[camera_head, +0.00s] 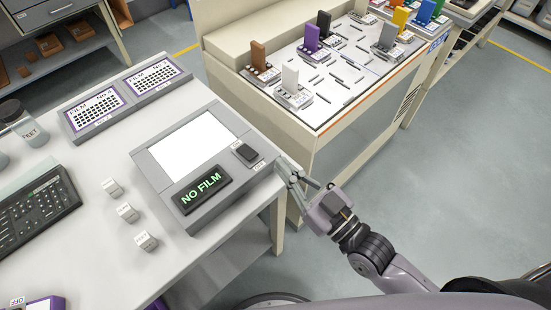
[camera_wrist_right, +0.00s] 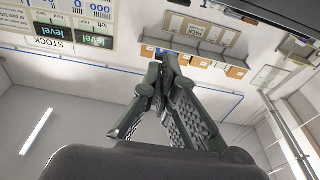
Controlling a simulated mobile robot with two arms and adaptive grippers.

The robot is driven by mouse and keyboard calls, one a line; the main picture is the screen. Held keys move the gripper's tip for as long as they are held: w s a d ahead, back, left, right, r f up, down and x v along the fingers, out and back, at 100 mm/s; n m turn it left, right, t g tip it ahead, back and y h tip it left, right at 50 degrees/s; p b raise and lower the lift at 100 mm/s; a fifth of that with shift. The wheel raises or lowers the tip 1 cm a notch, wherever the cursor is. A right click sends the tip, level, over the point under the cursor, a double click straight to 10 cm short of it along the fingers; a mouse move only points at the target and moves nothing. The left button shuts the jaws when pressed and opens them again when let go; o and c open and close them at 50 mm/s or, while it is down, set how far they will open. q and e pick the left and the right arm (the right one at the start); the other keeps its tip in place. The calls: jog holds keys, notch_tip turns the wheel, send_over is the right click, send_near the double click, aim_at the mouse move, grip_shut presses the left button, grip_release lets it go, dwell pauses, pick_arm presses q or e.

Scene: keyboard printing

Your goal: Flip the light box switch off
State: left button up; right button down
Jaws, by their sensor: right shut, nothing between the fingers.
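The light box (camera_head: 153,174) is a grey unit on the white table, with a lit white panel (camera_head: 193,146) and a dark display (camera_head: 203,189) reading "NO FILM" in green. Its black rocker switch (camera_head: 246,153) is at the right side of its top. My right gripper (camera_head: 281,164) is just right of the light box, near its right edge and apart from the switch. It is shut and empty, and its fingers (camera_wrist_right: 165,62) come together in the right wrist view, which shows no light box. My left gripper is not in view.
Several small white blocks (camera_head: 127,212) and a black keyboard (camera_head: 38,208) are left of the light box. Two film trays (camera_head: 97,112) lie behind it. A cream machine (camera_head: 350,124) with coloured handles stands at the back right. Open floor (camera_head: 470,170) is at the right.

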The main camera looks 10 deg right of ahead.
jog(key=r+p, duration=0.2)
send_over(247, 152)
jog(key=s+d, duration=0.2)
jog(key=d, duration=0.1)
jog(key=shift+a+f, duration=0.1)
jog(key=shift+f, duration=0.05)
notch_tip(247, 152, down, 3)
jog(key=shift+f+b, duration=0.15)
jog(key=shift+b, duration=0.25)
jog(key=shift+s+f, duration=0.15)
jog(key=shift+f, duration=0.3)
